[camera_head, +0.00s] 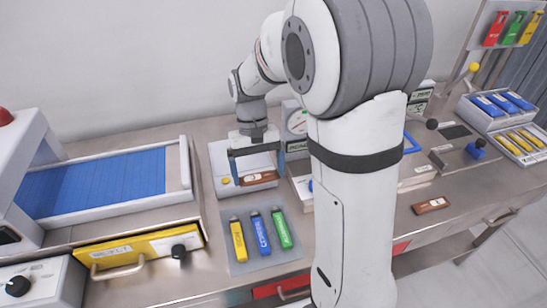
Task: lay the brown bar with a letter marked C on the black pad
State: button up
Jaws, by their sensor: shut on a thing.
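A brown bar (262,178) with a pale label lies across between the two blue-grey fingers of my gripper (257,174). The fingers are shut on its ends, low over a white tray-like unit (222,158); I cannot tell whether the bar still touches it. A second brown bar (431,205) with a pale label lies on the steel bench at the right. The letters on both bars are too small to read. A flat black pad (455,132) is on the bench at the right back, beyond my arm.
Yellow (239,240), blue (261,231) and green (283,230) bars lie on a grey mat in front. A blue conveyor (95,187) is at left. Bins of blue and yellow bars (519,138) stand far right. My arm hides the middle of the bench.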

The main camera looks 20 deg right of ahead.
send_over(261, 205)
jog(key=w, duration=0.1)
notch_tip(261, 205, down, 6)
jog(key=shift+w+f, duration=0.1)
jog(key=shift+f, duration=1.8)
jog(key=shift+f, duration=0.2)
jog(key=o, duration=0.7)
jog(key=shift+c, duration=0.2)
